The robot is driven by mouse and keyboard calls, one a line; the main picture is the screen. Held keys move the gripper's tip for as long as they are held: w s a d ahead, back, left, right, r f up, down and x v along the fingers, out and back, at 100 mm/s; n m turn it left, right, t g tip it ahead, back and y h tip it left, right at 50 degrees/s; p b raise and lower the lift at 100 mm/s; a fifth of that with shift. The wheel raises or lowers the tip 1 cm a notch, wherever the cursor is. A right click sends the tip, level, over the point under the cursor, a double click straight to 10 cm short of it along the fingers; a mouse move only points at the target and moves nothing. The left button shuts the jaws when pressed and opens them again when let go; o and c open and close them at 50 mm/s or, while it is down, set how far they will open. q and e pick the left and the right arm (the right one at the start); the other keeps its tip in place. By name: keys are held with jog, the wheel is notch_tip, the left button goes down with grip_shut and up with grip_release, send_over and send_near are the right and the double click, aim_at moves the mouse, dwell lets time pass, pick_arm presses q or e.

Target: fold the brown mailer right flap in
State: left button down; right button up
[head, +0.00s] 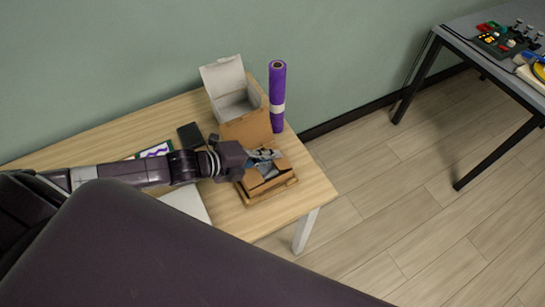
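The brown mailer (284,184) is a small open cardboard box near the right end of the wooden table. Its flaps stand at different angles, and something greyish shows inside. My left gripper (264,156) reaches in from the left and is over the mailer's far left part, hiding some of it. The fingers are small and overlap the box, so I cannot tell whether they touch a flap or how far apart they are. My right gripper is not in view.
A dark flat item (190,135) lies left on the table (315,187). Another table (462,27) with tools is at right.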

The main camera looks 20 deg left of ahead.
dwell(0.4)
pick_arm(q)
jog(key=c, duration=2.2)
grip_release()
jog(key=shift+c, duration=0.2)
jog(key=shift+v, duration=6)
jog(key=shift+f, duration=0.1)
